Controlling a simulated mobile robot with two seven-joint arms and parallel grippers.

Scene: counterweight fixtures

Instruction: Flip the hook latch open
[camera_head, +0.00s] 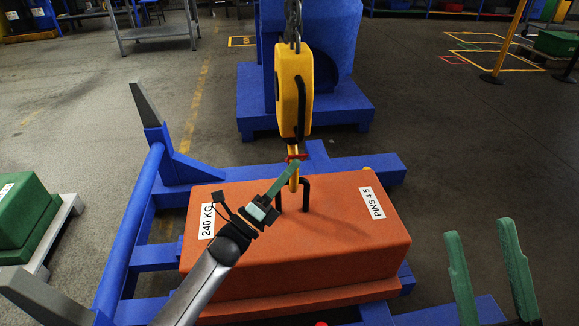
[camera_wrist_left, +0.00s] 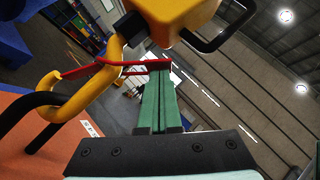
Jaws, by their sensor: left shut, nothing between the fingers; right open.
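The yellow crane hook (camera_head: 293,180) hangs below its yellow hook block (camera_head: 293,92), over an orange counterweight (camera_head: 335,238). In the left wrist view the hook (camera_wrist_left: 106,82) curves around the black lifting handle (camera_wrist_left: 28,112). The red latch (camera_head: 296,157) is a thin bar at the hook; in the wrist view it (camera_wrist_left: 118,63) runs from the hook to my fingertips. My left gripper (camera_head: 295,163) is shut and empty, its green fingertips (camera_wrist_left: 157,72) right at the latch's end; I cannot tell whether they touch. My right gripper (camera_head: 479,226) is open and empty at lower right.
A blue frame (camera_head: 146,210) surrounds the counterweight, with an upright grey-tipped post (camera_head: 146,104) at left. A chain (camera_head: 293,22) holds the hook block. A black handle (camera_head: 300,105) sits on the block's side. A green block (camera_head: 24,215) stands far left.

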